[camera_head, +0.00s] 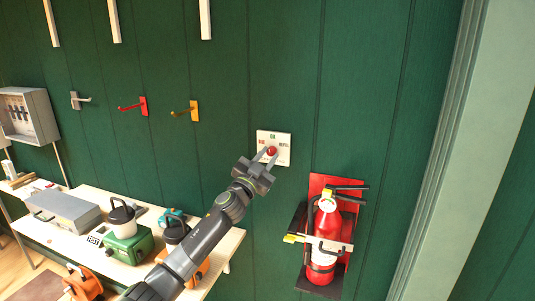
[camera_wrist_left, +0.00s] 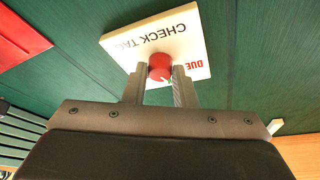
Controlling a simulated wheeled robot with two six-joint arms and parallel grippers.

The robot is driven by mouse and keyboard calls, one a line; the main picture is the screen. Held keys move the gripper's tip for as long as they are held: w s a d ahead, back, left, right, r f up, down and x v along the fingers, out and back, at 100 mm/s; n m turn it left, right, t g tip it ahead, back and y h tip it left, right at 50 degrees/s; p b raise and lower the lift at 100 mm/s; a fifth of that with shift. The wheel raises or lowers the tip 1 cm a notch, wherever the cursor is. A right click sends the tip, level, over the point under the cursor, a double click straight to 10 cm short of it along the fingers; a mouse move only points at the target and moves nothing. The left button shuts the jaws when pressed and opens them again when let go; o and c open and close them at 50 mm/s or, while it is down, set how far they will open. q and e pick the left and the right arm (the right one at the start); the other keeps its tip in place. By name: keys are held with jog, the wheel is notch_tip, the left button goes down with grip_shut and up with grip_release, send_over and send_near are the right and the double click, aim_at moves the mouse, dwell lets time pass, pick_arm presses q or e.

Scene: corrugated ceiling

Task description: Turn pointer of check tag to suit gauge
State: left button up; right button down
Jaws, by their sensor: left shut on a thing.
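The check tag (camera_head: 283,137) is a small white square plate on the green wall, with a red knob (camera_head: 271,151) at its middle. In the left wrist view the plate (camera_wrist_left: 185,25) reads CHECK TAG upside down, with red lettering DUE at its right. My left gripper (camera_head: 268,157) is shut on the red knob, which also shows between its fingers in the left wrist view (camera_wrist_left: 160,66). The fingers hide part of the plate and pointer. The gauge sits on the red fire extinguisher (camera_head: 325,238); its round face (camera_head: 327,205) is too small to read. My right gripper is not in view.
The extinguisher hangs on a red backboard (camera_head: 318,182) right of and below the tag. A wooden workbench (camera_head: 228,244) with a green box (camera_head: 128,243), a grey case (camera_head: 62,209) and other tools runs along the left. Coloured hooks (camera_head: 140,107) stick out of the wall.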

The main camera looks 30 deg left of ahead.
pick_arm(q)
jog(key=m+p, duration=0.1)
jog(key=m+h+p, duration=0.1)
jog(key=shift+a+r+m+h+p, duration=0.1)
jog(key=shift+r+m+h+p, duration=0.2)
jog(key=shift+m+p, duration=0.1)
jog(key=shift+f+m+g+h+p, duration=0.2)
jog(key=shift+m+g+h+p, duration=0.2)
jog(key=shift+m+p, duration=0.6)
jog(key=o, duration=1)
jog(key=shift+s, duration=0.1)
